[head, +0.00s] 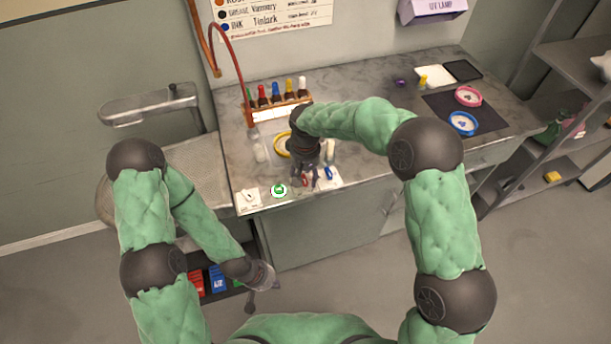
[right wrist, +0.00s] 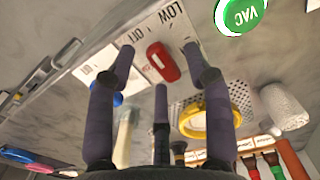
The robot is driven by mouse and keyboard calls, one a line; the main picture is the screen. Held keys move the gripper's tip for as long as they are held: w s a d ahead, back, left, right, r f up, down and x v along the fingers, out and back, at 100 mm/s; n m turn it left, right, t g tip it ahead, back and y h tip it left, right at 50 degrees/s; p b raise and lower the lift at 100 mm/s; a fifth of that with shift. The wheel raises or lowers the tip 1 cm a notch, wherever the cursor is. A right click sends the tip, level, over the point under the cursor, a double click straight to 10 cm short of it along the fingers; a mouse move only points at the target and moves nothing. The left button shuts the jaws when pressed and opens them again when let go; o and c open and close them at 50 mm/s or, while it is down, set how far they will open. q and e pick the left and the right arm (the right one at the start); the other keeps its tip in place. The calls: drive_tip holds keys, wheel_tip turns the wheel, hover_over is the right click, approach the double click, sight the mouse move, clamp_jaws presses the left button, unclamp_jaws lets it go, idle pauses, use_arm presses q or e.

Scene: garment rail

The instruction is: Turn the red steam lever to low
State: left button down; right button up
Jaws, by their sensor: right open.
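The red lever (right wrist: 162,62) sits on a white label plate (right wrist: 143,50) lettered LOW and OFF in the right wrist view. It lies beside the lettering; I cannot tell which mark it points at. In the head view the red lever (head: 305,181) shows at the counter's front edge, partly covered by my right gripper (head: 307,176). That gripper is open, its fingers pointing down around the lever; contact is unclear. The right wrist view shows the open fingers (right wrist: 160,65) on either side of it. My left gripper (head: 262,277) hangs low before the counter; its jaws are too small to read.
A blue lever (head: 328,173) stands close right of the red one. The green VAC button (head: 279,190) is to the left. A yellow ring (head: 281,145), white cylinder (right wrist: 285,107) and bottle rack (head: 275,108) stand behind. The counter's right part holds pink (head: 468,96) and blue (head: 462,123) rings.

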clamp_jaws()
drive_tip(key=shift+m, duration=0.3)
drive_tip(key=m, duration=0.3)
drive_tip(key=shift+s+m, duration=0.1)
drive_tip(key=shift+m, duration=0.2)
drive_tip(key=shift+s+m, duration=0.1)
drive_tip(key=shift+m, duration=2.1)
unclamp_jaws()
